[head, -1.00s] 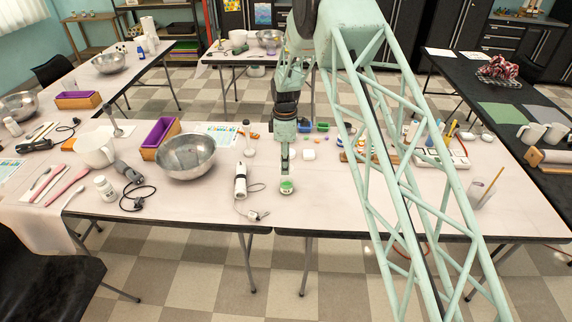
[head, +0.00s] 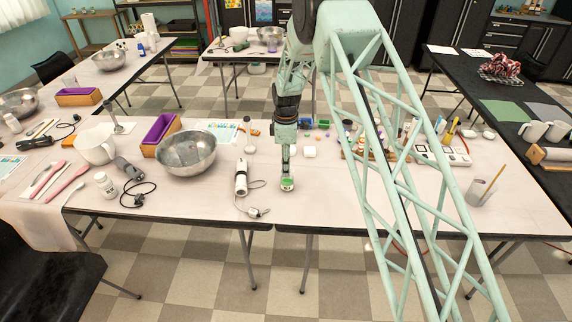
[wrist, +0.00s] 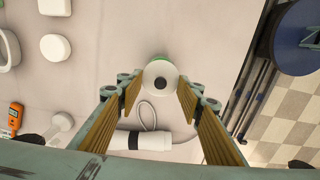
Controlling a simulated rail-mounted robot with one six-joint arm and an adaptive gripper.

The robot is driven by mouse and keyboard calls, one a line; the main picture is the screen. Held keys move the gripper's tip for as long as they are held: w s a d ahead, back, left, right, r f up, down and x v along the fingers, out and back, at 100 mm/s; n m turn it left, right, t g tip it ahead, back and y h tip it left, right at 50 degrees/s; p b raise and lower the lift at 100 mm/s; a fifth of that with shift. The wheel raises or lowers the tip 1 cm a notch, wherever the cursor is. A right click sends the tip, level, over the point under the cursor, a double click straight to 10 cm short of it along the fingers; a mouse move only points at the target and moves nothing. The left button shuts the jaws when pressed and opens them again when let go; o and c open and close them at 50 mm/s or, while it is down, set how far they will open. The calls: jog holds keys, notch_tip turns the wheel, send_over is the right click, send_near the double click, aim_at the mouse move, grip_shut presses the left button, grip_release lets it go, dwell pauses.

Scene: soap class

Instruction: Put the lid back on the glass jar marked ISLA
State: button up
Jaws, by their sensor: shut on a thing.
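A small glass jar with green in it (head: 287,185) stands near the front edge of the middle table in the head view. Its marking is too small to read. My gripper (head: 286,174) points down directly over it, with the fingertips close to its top. In the wrist view, a round white lid with a dark centre (wrist: 160,75) sits between the fingertips, and my gripper (wrist: 160,90) is shut on it. Green from the jar (wrist: 158,58) shows just past the lid's far edge. Whether the lid touches the jar's rim is hidden.
A white hand-held tool with a cable (head: 240,180) lies left of the jar; the wrist view shows it near the fingers (wrist: 140,140). A steel bowl (head: 186,154) stands farther left. A white block (head: 309,152) lies behind. The table right of the jar is clear.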

jog(key=shift+f+b, duration=0.65)
jog(key=shift+f, duration=1)
jog(key=shift+f+b, duration=0.2)
jog(key=shift+b, duration=0.6)
dwell(2.4)
dwell(0.4)
jog(key=o, duration=0.8)
jog(key=o, duration=0.4)
jog(key=shift+o, duration=0.2)
jog(key=shift+r, duration=0.25)
